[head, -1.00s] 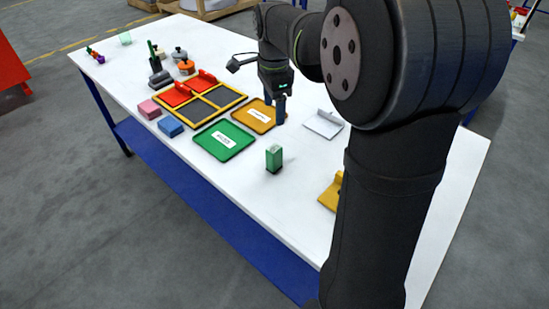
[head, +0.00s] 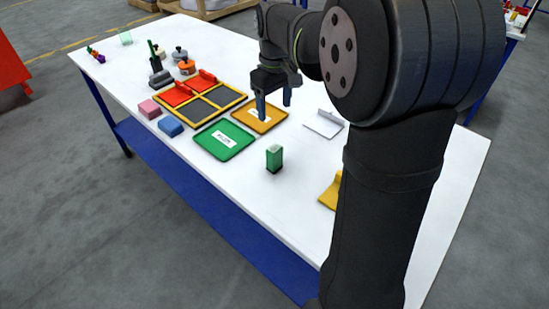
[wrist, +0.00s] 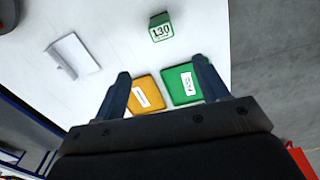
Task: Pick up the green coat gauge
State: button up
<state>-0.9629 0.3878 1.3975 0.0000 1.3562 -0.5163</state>
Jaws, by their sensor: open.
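The green coat gauge (head: 274,158) is a small upright green block on the white table, in front of and to the right of the green tray. In the wrist view the gauge (wrist: 160,27) shows the number 130 on its pale top and lies beyond the fingertips. My gripper (head: 274,108) is open and empty above the orange tray, behind the gauge and apart from it. In the wrist view its two blue fingers (wrist: 162,75) are spread wide, with nothing between them but the trays farther below.
A green tray (head: 240,149) and an orange tray (head: 278,116) with white labels lie near the gauge. A grey-white plate (head: 323,123) and a yellow piece (head: 330,193) lie to the right. A yellow-framed rack (head: 211,117) and coloured blocks stand left. The table around the gauge is clear.

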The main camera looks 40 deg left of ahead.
aim_at(275, 147)
jog(key=shift+n, duration=0.5)
notch_tip(275, 147, down, 12)
jog(key=shift+f, duration=0.15)
notch_tip(275, 147, down, 5)
jog(key=shift+s+d+f, duration=0.1)
jog(key=shift+s+d, duration=0.05)
jog(key=c, duration=1.2)
jog(key=shift+c, duration=0.2)
